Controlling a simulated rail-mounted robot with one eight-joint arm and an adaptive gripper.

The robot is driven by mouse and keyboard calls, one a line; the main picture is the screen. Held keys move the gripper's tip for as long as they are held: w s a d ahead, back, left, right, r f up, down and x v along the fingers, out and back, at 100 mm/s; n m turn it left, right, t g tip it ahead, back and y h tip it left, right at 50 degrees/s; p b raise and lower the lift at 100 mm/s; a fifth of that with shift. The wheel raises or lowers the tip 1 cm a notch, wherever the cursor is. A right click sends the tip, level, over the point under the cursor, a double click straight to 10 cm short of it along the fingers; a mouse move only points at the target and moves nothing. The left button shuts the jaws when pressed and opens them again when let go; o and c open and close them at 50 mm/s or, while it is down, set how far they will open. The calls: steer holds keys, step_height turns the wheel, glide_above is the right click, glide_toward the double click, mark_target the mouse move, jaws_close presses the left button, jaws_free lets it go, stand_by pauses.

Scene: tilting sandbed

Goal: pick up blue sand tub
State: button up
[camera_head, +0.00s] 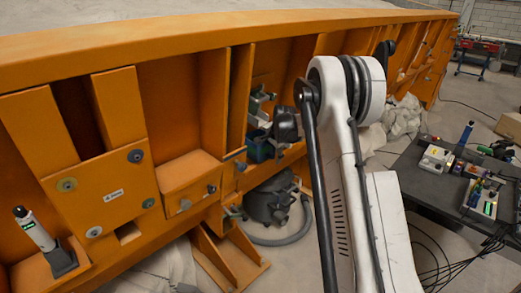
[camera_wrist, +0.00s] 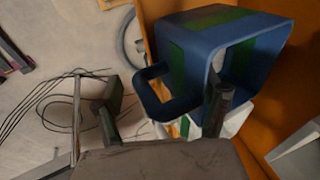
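The blue sand tub (camera_wrist: 193,60) has green stripes and a blue loop handle (camera_wrist: 150,98) on its left in the wrist view. It looks tilted there, with its open side facing right. My gripper (camera_wrist: 166,98) is open, one finger left of the handle and the other in front of the tub's lower part. The handle lies between the fingers in the picture; I cannot tell whether they touch it. In the head view, the tub (camera_head: 259,150) shows small in an orange bay, partly hidden by my dark gripper (camera_head: 286,124).
The orange sandbed frame (camera_head: 180,95) has ribs beside the tub. A dark vacuum cleaner (camera_head: 270,200) with a hose stands on the floor below. Grey items (camera_head: 258,103) sit in the same bay. A dark table (camera_head: 430,185) with tools stands right, with loose cables beneath.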

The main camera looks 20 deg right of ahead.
jaws_close()
stand_by(0.3)
steer(key=shift+r, duration=0.15)
